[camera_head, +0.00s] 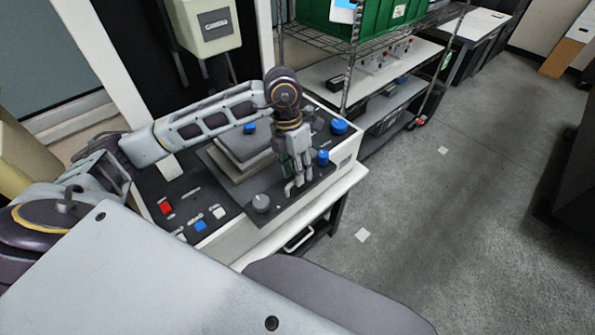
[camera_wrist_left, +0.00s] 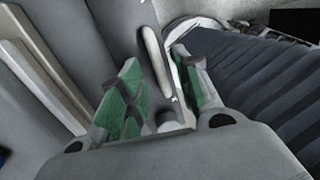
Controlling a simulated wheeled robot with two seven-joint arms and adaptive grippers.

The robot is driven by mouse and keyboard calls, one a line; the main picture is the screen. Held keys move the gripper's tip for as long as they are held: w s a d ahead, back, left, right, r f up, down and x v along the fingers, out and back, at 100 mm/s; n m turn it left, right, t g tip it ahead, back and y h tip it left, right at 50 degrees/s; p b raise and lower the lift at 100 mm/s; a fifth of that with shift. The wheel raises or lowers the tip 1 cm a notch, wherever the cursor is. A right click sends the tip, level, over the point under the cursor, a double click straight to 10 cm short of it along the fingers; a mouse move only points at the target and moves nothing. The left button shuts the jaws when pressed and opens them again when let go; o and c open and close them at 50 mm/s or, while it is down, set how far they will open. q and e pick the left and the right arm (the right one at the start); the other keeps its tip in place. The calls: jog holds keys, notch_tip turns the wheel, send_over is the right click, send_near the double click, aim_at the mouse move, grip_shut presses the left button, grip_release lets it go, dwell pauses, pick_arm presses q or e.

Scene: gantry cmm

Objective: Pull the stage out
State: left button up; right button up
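The stage (camera_head: 240,150) is a grey square block on the dark top panel of the bench machine. A light, curved handle (camera_head: 289,189) stands at its near right side, partly hidden by my left gripper (camera_head: 299,180). My left gripper points down at this handle. In the left wrist view the handle (camera_wrist_left: 154,58) shows as a pale rounded bar between the two green-padded fingers of the left gripper (camera_wrist_left: 160,90). The fingers are apart, with gaps visible beside the bar; I cannot tell whether either touches it. My right gripper is not in view.
The panel carries a grey knob (camera_head: 261,203), a red button (camera_head: 165,208), blue buttons and blue round knobs (camera_head: 339,126). A wire shelf (camera_head: 345,45) with a green crate (camera_head: 388,22) stands behind. Open grey floor (camera_head: 450,200) lies to the right.

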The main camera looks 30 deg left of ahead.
pick_arm(q)
notch_tip(320, 180, up, 11)
jog(key=a, duration=0.2)
jog(key=shift+w, duration=0.4)
jog(key=shift+f, duration=0.15)
dwell(0.4)
